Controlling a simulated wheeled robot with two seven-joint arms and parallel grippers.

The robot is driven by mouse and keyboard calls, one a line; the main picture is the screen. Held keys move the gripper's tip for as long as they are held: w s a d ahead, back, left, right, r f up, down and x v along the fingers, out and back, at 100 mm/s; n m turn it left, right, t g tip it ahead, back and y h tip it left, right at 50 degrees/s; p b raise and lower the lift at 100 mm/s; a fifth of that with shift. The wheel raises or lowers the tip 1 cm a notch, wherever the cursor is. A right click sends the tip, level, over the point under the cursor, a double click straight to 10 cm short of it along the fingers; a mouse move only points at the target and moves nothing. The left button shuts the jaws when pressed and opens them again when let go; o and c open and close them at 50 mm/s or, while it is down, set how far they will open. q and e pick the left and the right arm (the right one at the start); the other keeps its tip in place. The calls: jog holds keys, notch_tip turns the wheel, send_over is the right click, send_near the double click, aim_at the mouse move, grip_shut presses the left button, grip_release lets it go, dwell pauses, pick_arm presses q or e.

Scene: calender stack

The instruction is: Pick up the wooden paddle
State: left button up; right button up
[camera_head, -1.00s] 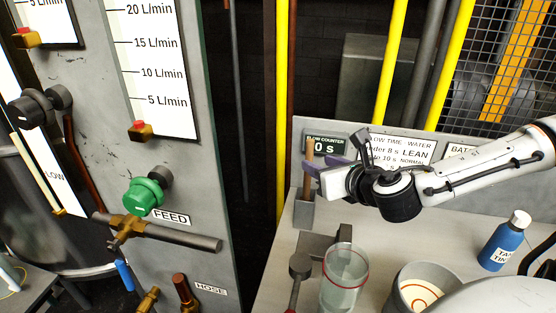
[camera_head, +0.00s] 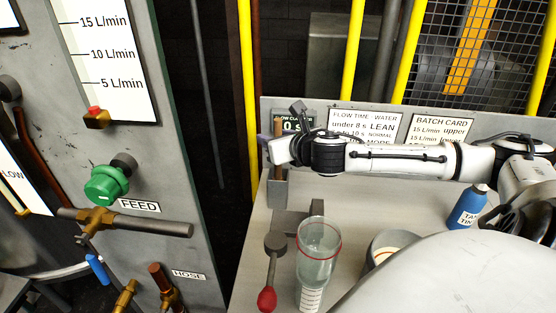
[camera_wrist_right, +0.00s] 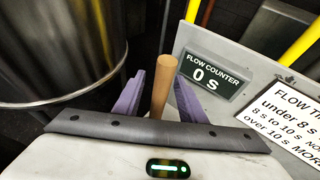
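The wooden paddle (camera_head: 278,127) stands upright at the back left of the bench, its lower end hidden in a small grey holder (camera_head: 277,193). In the right wrist view its round tan handle (camera_wrist_right: 162,85) rises between the purple fingers of my right gripper (camera_wrist_right: 160,98). The fingers are apart, one on each side of the handle, with a gap visible to each. In the head view my right gripper (camera_head: 268,152) is at the handle, largely hidden behind my wrist. My left gripper is not in view.
A flow counter sign (camera_wrist_right: 214,76) is close to the right of the handle. A glass beaker (camera_head: 318,252), a red-handled tool (camera_head: 271,270), a bowl (camera_head: 390,247) and a blue bottle (camera_head: 467,207) are on the bench. The valve panel (camera_head: 165,165) stands left.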

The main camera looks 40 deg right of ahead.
jog(key=shift+x, duration=0.8)
grip_shut()
jog(key=shift+r, duration=0.1)
